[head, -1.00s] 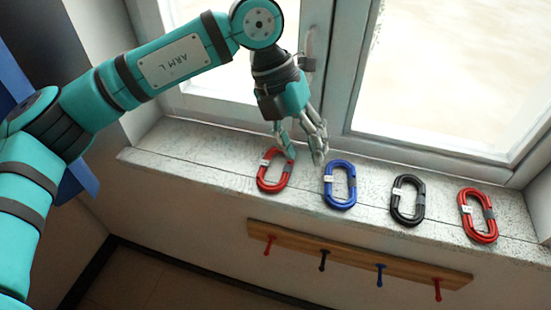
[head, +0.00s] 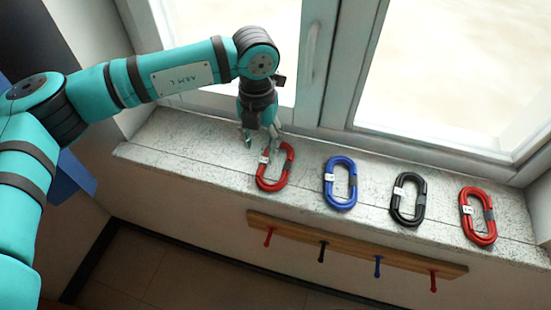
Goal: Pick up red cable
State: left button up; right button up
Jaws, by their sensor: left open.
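Two coiled red cables lie on the windowsill in the head view. The left red cable (head: 261,180) lies at the left end of the row, and the other red cable (head: 479,232) lies at the right end. My left gripper (head: 260,146) is open at the far end of the left red cable, its fingers pointing down. I cannot tell whether the fingers touch the cable. The gripper hides little of the coil. My right gripper is not in view.
A blue cable (head: 329,188) and a black cable (head: 397,203) lie between the red ones on the sill (head: 190,150). Window frames stand behind. Below the sill, a wooden rail (head: 350,246) carries small coloured pegs. The sill left of the cables is clear.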

aim_at(264, 160)
pick_arm(q)
jog(key=shift+s+d+f+p, duration=0.15)
jog(key=shift+s+f+p, duration=0.05)
jog(key=shift+f+p, duration=0.7)
notch_tip(264, 160, down, 4)
jog(key=shift+w+d+r+p, duration=0.15)
jog(key=shift+r+p, duration=0.1)
jog(key=shift+p, duration=0.3)
jog(key=shift+f, duration=0.2)
grip_shut()
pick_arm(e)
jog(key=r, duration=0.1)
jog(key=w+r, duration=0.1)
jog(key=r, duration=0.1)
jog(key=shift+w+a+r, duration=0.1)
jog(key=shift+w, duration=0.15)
